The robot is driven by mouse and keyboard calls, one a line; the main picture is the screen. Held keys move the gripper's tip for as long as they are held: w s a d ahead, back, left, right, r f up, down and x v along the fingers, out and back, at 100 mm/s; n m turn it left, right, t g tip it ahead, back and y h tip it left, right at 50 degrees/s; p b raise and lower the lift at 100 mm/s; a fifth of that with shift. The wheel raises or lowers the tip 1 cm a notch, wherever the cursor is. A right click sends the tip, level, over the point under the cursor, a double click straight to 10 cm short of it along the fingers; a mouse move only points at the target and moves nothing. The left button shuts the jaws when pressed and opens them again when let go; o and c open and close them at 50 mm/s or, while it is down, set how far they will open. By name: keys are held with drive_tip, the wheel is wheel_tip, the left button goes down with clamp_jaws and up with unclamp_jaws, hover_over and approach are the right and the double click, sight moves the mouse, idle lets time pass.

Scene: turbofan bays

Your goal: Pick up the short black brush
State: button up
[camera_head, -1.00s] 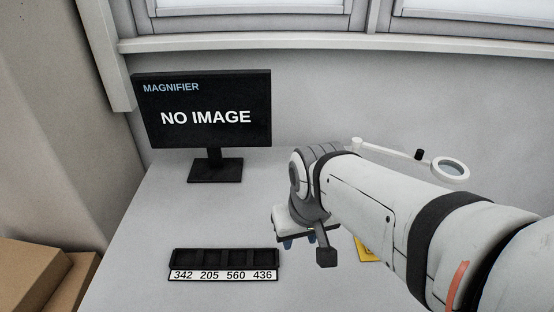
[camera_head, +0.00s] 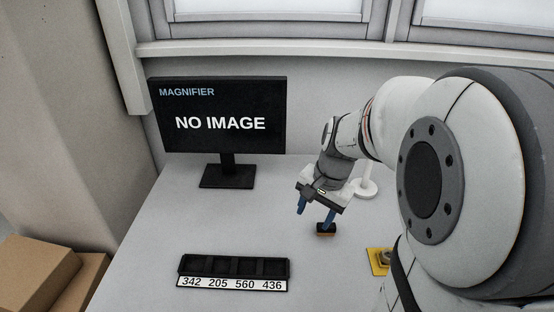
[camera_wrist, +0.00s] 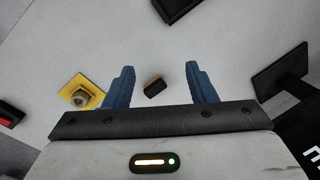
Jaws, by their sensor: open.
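The short black brush (camera_head: 326,230) lies on the light table, a small dark block with a tan-brown strip along one side. My gripper (camera_head: 315,218) is above the table close to it, with its blue fingers apart and empty. One fingertip partly overlaps the brush in the head view. In the wrist view the brush (camera_wrist: 154,87) shows between the two open blue fingers (camera_wrist: 160,84), nearer the left one. I see no contact with it, and the exact height above it is hard to tell.
A black sorting tray (camera_head: 233,268) with numbered labels lies at the front left. A yellow plate with a metal fitting (camera_head: 380,260) is to the right. A monitor (camera_head: 217,118) stands behind left; a white lamp base (camera_head: 366,188) stands behind my gripper. Table between tray and brush is clear.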

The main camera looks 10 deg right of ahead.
drive_tip(key=w+d+f+m+y, duration=0.2)
drive_tip(key=w+d+f+m, duration=0.4)
drive_tip(key=d+m, duration=0.1)
drive_tip(key=m, duration=0.5)
approach(331, 231)
drive_tip(key=w+f, duration=0.2)
drive_tip(key=shift+f+y+b, duration=0.15)
drive_tip(key=shift+y+b, duration=0.2)
drive_tip(key=shift+y, duration=0.05)
drive_tip(key=x, duration=0.7)
drive_tip(key=shift+a, duration=0.4)
drive_tip(key=c, duration=1.1)
